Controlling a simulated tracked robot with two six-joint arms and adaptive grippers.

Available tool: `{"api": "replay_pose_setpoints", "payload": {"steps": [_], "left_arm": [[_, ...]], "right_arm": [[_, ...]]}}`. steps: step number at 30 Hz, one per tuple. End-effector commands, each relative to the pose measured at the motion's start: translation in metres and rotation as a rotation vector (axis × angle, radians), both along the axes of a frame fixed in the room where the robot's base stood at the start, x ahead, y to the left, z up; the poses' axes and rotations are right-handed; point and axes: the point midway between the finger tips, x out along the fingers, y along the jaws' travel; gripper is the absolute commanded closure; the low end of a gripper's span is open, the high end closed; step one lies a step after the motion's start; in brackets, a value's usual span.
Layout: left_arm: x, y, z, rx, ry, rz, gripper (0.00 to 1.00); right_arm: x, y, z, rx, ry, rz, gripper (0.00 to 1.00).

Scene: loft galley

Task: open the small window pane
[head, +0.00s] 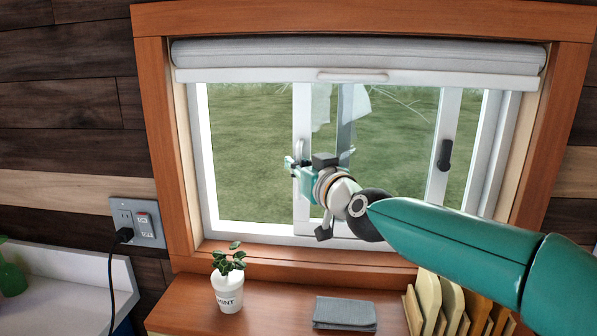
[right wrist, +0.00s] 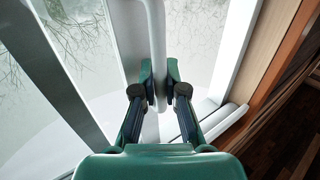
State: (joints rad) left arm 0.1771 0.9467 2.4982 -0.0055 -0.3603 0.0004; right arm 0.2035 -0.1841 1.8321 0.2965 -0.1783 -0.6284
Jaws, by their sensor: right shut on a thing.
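The window (head: 245,140) has white frames with a sliding pane (head: 395,130) in its middle and right part. A white upright stile (head: 301,120) bounds it on the left; a black handle (head: 444,155) sits on the stile at right. My right gripper (head: 320,160) is in front of the window, left of the black handle. In the right wrist view my right gripper (right wrist: 159,88) is shut on a pale upright bar (right wrist: 156,40) of the window, one finger on each side. In the head view the gripper hides the held spot. My left gripper is out of view.
A rolled blind (head: 350,54) hangs across the window top. Below, a potted mint plant (head: 229,290), a folded grey cloth (head: 345,312) and upright wooden boards (head: 430,295) stand on the wooden counter. My right arm passes above the boards.

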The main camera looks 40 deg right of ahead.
Motion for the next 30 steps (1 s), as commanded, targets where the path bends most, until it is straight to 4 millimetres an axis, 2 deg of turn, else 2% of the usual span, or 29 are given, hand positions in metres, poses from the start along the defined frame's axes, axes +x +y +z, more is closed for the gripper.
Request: {"api": "replay_pose_setpoints", "payload": {"steps": [6,7,12,23,26,30], "left_arm": [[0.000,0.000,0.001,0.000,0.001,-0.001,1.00],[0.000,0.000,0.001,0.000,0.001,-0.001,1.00],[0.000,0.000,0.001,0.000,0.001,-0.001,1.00],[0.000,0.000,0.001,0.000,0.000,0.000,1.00],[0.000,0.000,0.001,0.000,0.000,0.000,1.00],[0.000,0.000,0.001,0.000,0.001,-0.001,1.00]], "right_arm": [[0.003,0.003,-0.002,0.003,0.007,0.010,1.00],[0.003,0.004,-0.002,0.003,0.007,0.010,0.88],[0.003,0.004,-0.002,0.003,0.005,0.010,0.63],[0.001,0.004,0.000,0.001,0.002,0.008,0.63],[-0.008,0.006,0.001,0.000,0.001,0.008,0.63],[-0.029,0.012,0.000,0.001,0.000,0.009,0.63]]}}
